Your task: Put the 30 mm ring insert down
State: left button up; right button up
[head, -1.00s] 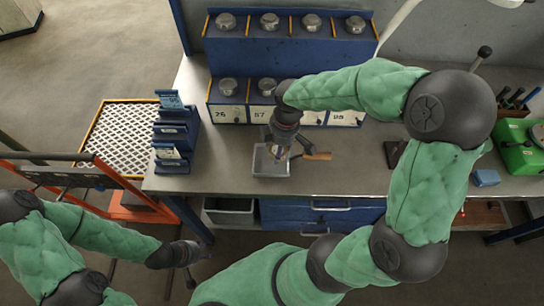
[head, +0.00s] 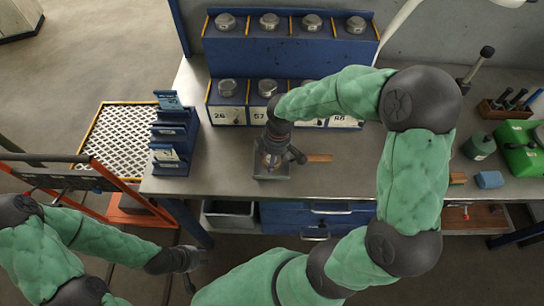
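No ring insert can be made out; the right gripper and its wrist cover most of the small grey tray (head: 271,176) on the bench. My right gripper (head: 272,162) points down over this tray, low and close to it. Its fingertips are largely hidden, so I cannot tell whether they hold anything. My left gripper (head: 194,268) hangs at the lower left, in front of the bench and away from the tray. Its fingers look spread, with nothing seen between them.
A blue rack (head: 290,52) with round metal pieces and numbered labels stands behind the tray. A wooden handle (head: 319,158) lies right of the tray. Blue holders (head: 173,140) stand at the bench's left end. A green case (head: 520,145) and blue block (head: 489,179) are at right.

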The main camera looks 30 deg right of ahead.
jog(key=o, duration=1.4)
jog(key=shift+f, duration=0.1)
notch_tip(320, 180, up, 12)
jog(key=d+p, duration=0.1)
jog(key=p, duration=0.2)
jog(key=shift+s, duration=0.45)
